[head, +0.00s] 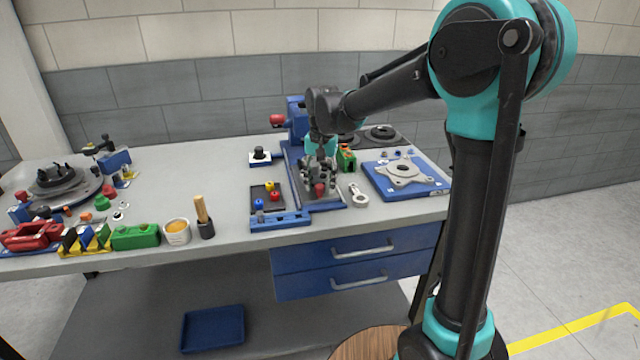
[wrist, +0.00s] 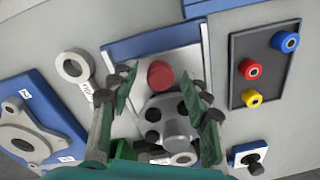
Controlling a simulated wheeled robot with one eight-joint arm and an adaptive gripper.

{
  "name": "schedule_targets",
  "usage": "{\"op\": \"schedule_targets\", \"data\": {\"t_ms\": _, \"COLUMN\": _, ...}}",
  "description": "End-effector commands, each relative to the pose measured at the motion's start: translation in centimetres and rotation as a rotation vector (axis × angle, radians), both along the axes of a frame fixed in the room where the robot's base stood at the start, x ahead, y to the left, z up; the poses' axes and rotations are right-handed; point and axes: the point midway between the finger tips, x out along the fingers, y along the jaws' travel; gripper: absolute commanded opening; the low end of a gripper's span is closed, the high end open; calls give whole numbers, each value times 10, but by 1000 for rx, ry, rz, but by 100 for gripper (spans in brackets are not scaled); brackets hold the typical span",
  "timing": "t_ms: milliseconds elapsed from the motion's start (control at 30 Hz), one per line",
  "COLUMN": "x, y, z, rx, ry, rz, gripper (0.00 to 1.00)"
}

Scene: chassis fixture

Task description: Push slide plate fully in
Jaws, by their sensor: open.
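The slide plate (wrist: 185,50) is a pale metal plate in a blue-edged fixture (wrist: 157,43), seen below my gripper in the wrist view. A red knob (wrist: 160,75) stands on it, and in the head view the knob (head: 319,189) is near the fixture's front end. A grey block with black round parts (wrist: 172,120) sits beside the knob. My gripper (wrist: 163,88) is open, its green fingers apart on either side of the knob and block. I cannot tell whether they touch anything. In the head view my gripper (head: 320,160) hangs over the fixture and hides part of it.
A dark panel with red, blue and yellow knobs (head: 267,197) lies left of the fixture. A ring-ended metal link (head: 358,194) and a blue plate with a grey flange (head: 405,174) lie right. A black knob on a base (head: 260,156) stands behind-left.

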Motion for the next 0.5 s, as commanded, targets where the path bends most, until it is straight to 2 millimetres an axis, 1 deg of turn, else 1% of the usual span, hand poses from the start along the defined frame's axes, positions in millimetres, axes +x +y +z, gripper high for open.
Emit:
{"op": "schedule_targets", "data": {"t_ms": 200, "x": 0, "y": 0, "z": 0, "rx": 0, "ry": 0, "rz": 0, "gripper": 48}}
{"op": "schedule_targets", "data": {"t_ms": 500, "x": 0, "y": 0, "z": 0, "rx": 0, "ry": 0, "rz": 0, "gripper": 11}}
